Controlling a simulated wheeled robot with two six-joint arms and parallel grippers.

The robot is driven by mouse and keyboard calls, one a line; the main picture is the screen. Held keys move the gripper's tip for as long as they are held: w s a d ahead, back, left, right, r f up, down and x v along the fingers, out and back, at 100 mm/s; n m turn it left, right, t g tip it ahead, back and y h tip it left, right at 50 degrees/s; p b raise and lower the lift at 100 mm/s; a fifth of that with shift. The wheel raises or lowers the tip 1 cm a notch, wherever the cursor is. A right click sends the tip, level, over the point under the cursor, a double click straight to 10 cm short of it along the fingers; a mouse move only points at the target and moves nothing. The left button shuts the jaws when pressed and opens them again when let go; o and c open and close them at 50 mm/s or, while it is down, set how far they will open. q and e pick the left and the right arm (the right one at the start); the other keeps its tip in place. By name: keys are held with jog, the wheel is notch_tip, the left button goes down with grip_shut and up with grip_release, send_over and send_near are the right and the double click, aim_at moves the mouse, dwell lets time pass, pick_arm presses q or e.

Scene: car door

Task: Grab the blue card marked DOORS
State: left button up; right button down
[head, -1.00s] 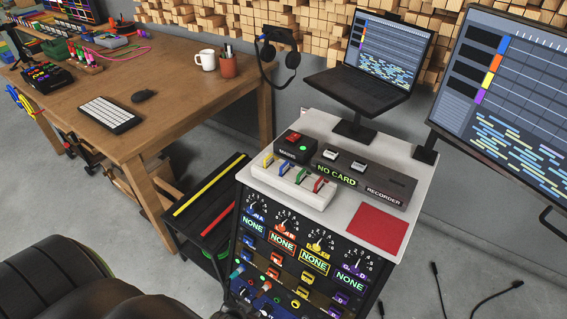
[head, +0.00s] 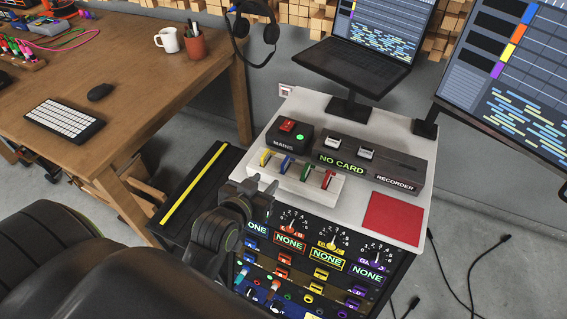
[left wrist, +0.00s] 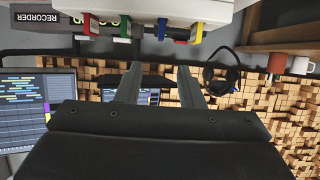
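A white rack (head: 310,187) on the cart top holds a row of upright cards: yellow, blue, green and red. The blue card (head: 286,163) stands second from the left; no writing on it is readable. In the left wrist view, which looks upside down, the blue card (left wrist: 161,29) shows beyond my fingers, roughly in line with the gap between them. My left gripper (head: 262,187) is at the rack's left front, apart from the blue card. In the left wrist view its two fingers (left wrist: 158,86) are spread with nothing between them. My right gripper is not in view.
Behind the rack are a MAINS box (head: 289,136) and a recorder (head: 375,164) reading NO CARD. A red pad (head: 393,218) lies at right. A laptop stand (head: 348,108) rises behind. The cart front carries knobs and NONE labels.

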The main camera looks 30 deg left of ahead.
aim_at(285, 162)
pick_arm(q)
jog(key=x, duration=1.6)
grip_shut()
